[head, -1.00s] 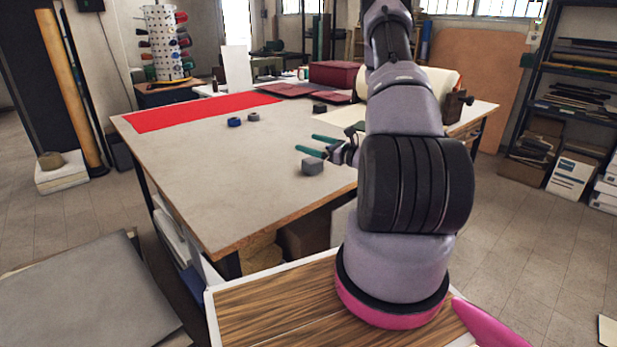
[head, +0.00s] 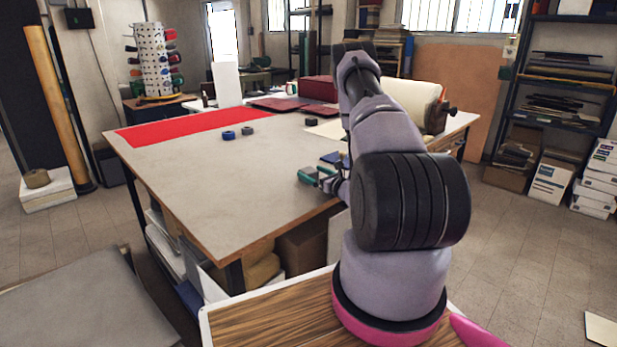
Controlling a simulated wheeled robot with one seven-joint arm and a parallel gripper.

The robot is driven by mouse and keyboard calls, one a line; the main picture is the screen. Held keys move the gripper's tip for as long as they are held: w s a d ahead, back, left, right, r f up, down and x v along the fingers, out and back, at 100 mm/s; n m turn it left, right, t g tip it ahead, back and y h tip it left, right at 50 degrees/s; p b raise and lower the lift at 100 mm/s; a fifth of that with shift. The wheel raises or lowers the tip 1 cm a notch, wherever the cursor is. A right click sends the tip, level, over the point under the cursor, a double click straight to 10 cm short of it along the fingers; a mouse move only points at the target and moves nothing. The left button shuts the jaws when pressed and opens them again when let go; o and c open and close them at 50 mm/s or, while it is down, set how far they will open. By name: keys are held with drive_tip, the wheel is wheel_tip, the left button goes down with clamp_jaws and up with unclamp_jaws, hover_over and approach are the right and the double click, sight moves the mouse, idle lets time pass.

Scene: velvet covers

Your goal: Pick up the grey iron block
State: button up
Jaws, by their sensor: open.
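My gripper (head: 317,174), with green fingertips, is low over the right part of the worktable (head: 205,185), near its front edge. Its jaws are open. The grey iron block cannot be made out now. The gripper covers the place where the block stood, so the block is hidden at or between the fingers. I cannot tell whether the fingers touch it.
Blue tape (head: 228,135) and a grey roll (head: 247,131) lie farther back, with a small dark block (head: 311,122) to their right. A red cloth (head: 185,127) covers the back left edge. A dark blue item (head: 332,158) lies just behind the gripper. The table's left middle is clear.

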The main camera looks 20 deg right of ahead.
drive_tip(key=shift+x, duration=1.35)
clamp_jaws()
drive_tip(key=shift+r, duration=0.1)
drive_tip(key=shift+r, duration=0.1)
